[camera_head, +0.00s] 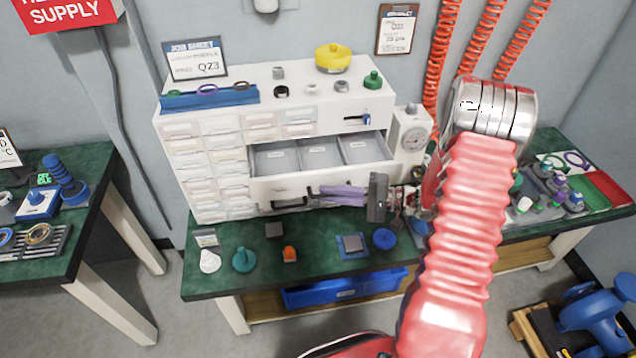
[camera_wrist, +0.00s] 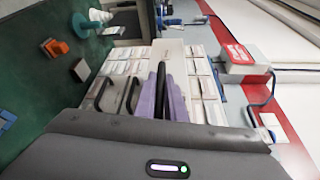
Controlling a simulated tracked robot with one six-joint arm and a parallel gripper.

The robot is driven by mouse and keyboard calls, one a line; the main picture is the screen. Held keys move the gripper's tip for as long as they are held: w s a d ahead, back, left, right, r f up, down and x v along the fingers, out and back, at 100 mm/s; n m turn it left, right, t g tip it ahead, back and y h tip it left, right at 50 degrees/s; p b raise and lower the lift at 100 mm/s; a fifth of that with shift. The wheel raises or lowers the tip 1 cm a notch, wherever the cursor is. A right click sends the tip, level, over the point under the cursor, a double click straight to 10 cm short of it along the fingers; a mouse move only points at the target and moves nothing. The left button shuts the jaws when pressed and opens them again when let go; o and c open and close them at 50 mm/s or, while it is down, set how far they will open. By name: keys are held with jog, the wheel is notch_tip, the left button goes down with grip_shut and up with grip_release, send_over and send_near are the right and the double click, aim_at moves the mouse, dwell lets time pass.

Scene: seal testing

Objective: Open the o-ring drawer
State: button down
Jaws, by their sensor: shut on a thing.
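A white drawer cabinet (camera_head: 220,160) stands at the back of the green-topped bench. One wide drawer (camera_head: 320,152) is pulled out from it and shows several grey, empty-looking compartments. Its label is too small to read, so I cannot tell whether it is the o-ring drawer. My gripper (camera_head: 322,189), with purple fingers, reaches in from the right at this drawer's front. In the wrist view, my gripper (camera_wrist: 162,76) is shut around a dark bar handle (camera_wrist: 160,75), apparently that drawer's. Other dark handles (camera_wrist: 130,95) show beside it. The fingers partly hide the drawer front.
A white gauge unit (camera_head: 411,130) stands right of the open drawer. On the bench in front are a blue disc (camera_head: 385,239), an orange piece (camera_head: 290,254) and a teal knob (camera_head: 244,260). Fittings and a yellow part (camera_head: 332,58) sit on the cabinet top.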

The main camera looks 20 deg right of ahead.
jog(key=shift+s+a+f, duration=0.15)
jog(key=shift+s, duration=2.25)
jog(key=c, duration=1.8)
grip_release()
jog(key=shift+a, duration=0.1)
jog(key=v, duration=1.3)
jog(key=shift+s+d, duration=0.2)
jog(key=shift+d, duration=0.15)
